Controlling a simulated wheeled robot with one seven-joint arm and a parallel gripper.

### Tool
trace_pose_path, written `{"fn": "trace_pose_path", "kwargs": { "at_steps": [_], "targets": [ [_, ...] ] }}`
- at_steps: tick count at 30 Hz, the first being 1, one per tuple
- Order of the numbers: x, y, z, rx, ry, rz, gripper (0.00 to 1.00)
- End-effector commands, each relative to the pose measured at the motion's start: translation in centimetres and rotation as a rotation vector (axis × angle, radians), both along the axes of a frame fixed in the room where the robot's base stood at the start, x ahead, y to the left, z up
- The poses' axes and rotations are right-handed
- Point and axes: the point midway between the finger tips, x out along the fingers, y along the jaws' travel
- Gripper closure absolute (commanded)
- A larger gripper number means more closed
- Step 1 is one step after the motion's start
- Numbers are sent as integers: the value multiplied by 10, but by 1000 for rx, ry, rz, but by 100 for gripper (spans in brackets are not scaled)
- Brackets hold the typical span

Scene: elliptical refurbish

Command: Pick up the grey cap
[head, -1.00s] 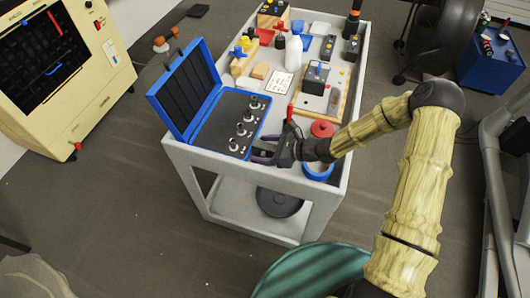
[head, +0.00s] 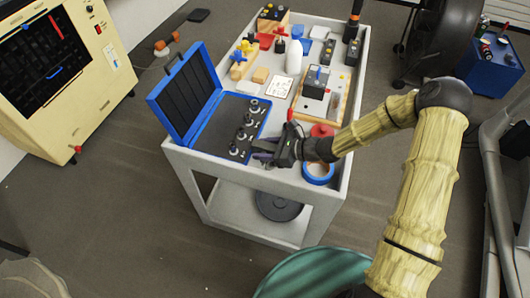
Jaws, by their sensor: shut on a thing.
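My gripper (head: 264,153) is at the near edge of the cart top, just right of the open blue case. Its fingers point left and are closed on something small. The thing between them is mostly hidden by the fingers, and I cannot make out its shape or colour, so I cannot confirm by sight that it is the grey cap. I cannot tell whether it touches the cart top.
The open blue case (head: 188,140) with several knobs stands left of my gripper. A blue ring (head: 318,172) and a red round thing (head: 322,131) lie to its right. A white bottle (head: 294,57) and other parts crowd the back of the cart (head: 240,166).

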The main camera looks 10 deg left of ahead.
Motion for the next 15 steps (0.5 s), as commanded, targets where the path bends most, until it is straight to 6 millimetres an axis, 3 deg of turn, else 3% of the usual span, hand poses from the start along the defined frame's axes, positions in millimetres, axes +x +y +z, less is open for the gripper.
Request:
{"fn": "trace_pose_path", "kwargs": {
  "at_steps": [9, 15],
  "targets": [
    [0, 0, 59, -1, -4, 0, 76],
    [0, 0, 76, 0, 0, 0, 76]
  ]
}}
